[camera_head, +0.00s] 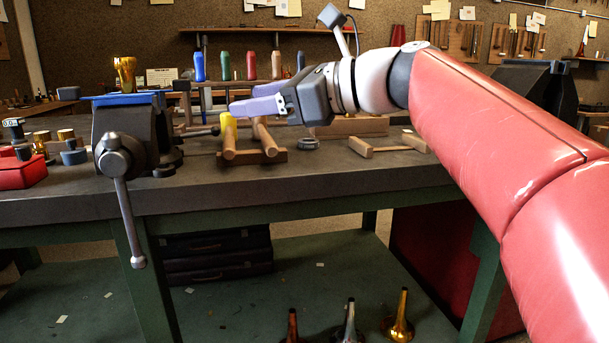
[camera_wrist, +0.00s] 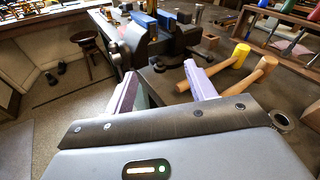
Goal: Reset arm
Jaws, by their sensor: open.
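My gripper (camera_head: 243,104) is held above the workbench (camera_head: 330,180), pointing left towards the vise (camera_head: 128,140). Its two purple fingers are apart, and nothing shows between them. They also show spread in the wrist view (camera_wrist: 160,92). A yellow-headed mallet (camera_head: 228,135) lies just below the fingers, with a second wooden mallet (camera_head: 264,138) beside it. Both rest on a wooden rack and look apart from my gripper. My red arm reaches in from the right.
A brass piece (camera_head: 124,72) stands at the blue-jawed vise, whose handle hangs past the bench edge. A red box (camera_head: 20,172) is at the left. A metal ring (camera_head: 308,143) and a wooden stand (camera_head: 388,145) lie right. Several coloured handles stand behind. The bench front is clear.

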